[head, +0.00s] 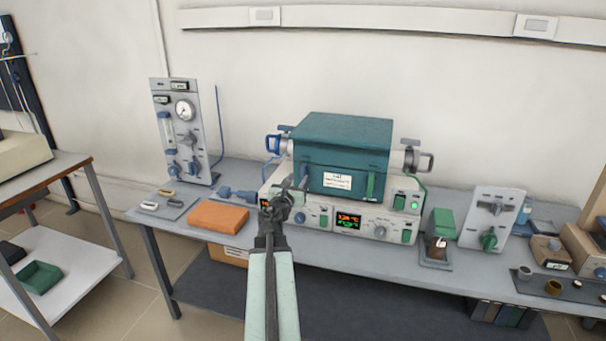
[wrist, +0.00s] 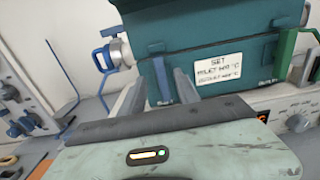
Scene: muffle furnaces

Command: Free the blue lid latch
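The blue lid latch (wrist: 162,82) is an upright blue strip on the left of the front of the teal furnace (wrist: 205,40). In the head view a little of the latch (head: 305,174) shows beside my gripper (head: 289,190). In the wrist view my gripper (wrist: 160,76) has its two grey fingers apart, one on each side of the latch. A gap shows between the latch and the fingers; whether either touches it I cannot tell.
A green latch (head: 370,187) is on the furnace's right front, beside a white label (head: 338,181). A blue handle (head: 273,145) sticks out on the left. The control unit (head: 320,222) is below. An orange block (head: 218,216) lies on the bench to the left.

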